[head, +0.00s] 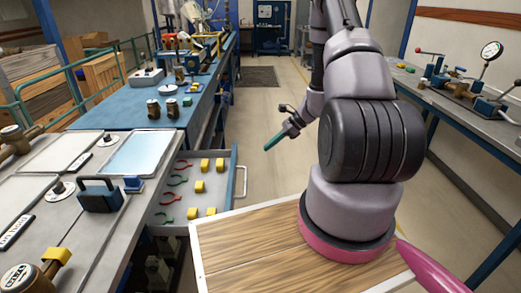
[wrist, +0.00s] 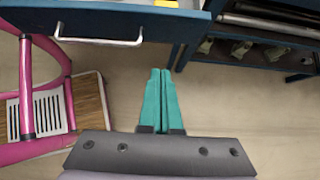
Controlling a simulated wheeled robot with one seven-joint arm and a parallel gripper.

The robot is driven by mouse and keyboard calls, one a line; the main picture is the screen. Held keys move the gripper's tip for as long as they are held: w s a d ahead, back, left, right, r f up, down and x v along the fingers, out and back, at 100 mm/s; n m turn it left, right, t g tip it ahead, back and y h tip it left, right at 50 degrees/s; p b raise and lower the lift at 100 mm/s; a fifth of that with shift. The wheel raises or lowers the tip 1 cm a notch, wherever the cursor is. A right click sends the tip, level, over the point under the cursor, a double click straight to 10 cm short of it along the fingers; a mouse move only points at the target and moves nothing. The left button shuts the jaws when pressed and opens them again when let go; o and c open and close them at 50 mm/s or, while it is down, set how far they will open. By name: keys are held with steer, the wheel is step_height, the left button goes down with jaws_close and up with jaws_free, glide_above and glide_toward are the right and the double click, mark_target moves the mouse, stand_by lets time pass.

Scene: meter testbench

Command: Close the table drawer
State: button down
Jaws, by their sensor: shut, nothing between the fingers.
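The table drawer (head: 189,214) is pulled out from the left table in the head view. It holds several yellow blocks and red and green clip-like pieces. Its front carries a pale bar handle (head: 241,182), which also shows in the wrist view (wrist: 100,42). In the wrist view the blue drawer front (wrist: 115,17) runs along the top left. My gripper (head: 271,145) has teal fingers and is shut and empty. It is to the right of the drawer front, apart from it, over the floor. In the wrist view the fingers (wrist: 160,74) point toward the drawer's right end.
The left table (head: 150,193) bears panels, a blue-handled block and brass meters. A blue bench (head: 105,107) stands beyond it. A right bench (head: 435,103) carries a gauge rig. My wooden-topped base is in front. The aisle floor (head: 262,120) between the benches is clear.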

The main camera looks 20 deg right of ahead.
steer(key=w+a+f, duration=0.3)
steer(key=a+f, duration=0.3)
steer(key=a, duration=0.3)
steer(key=shift+a, duration=0.3)
steer(key=w+a, duration=0.2)
steer(key=a, duration=0.5)
steer(key=w+a, duration=0.3)
steer(key=a, duration=0.5)
steer(key=w+a, duration=0.2)
steer(key=a, duration=0.5)
steer(key=shift+w+a, duration=0.25)
steer(key=shift+a, duration=0.05)
steer(key=shift+a+r, duration=0.1)
steer(key=shift+a, duration=0.15)
steer(key=shift+a, duration=0.1)
